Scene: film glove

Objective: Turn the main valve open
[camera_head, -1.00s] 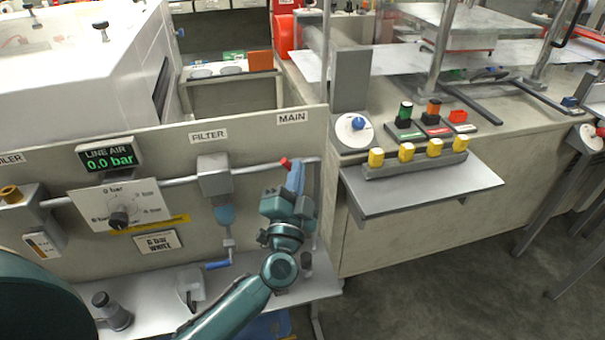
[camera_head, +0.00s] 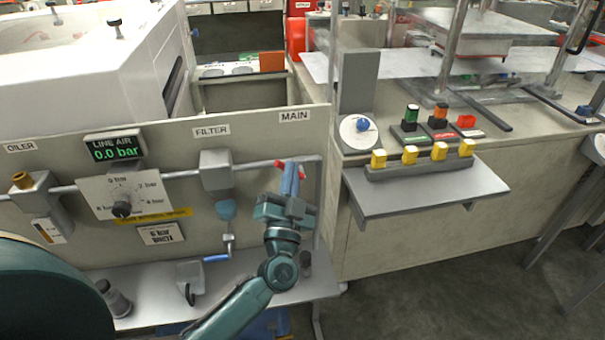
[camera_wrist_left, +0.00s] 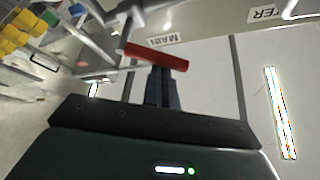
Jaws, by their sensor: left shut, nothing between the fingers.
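The main valve's red bar handle (camera_head: 279,164) sits at the right end of the air pipe, below the MAIN label (camera_head: 295,116). My left gripper (camera_head: 290,171) is upright in front of it and hides its middle; red shows on both sides of the fingers. In the left wrist view, the red handle (camera_wrist_left: 153,57) lies crosswise at the tips of my left gripper (camera_wrist_left: 161,72). The fingers are shut together with nothing between them. I cannot tell whether they touch the handle. My right gripper is not in view.
The line air display (camera_head: 114,149) reads 0.0 bar above a dial knob (camera_head: 122,209). The filter (camera_head: 216,172) hangs left of my gripper. A grey shelf (camera_head: 430,198) with yellow buttons (camera_head: 409,154) juts out at the right.

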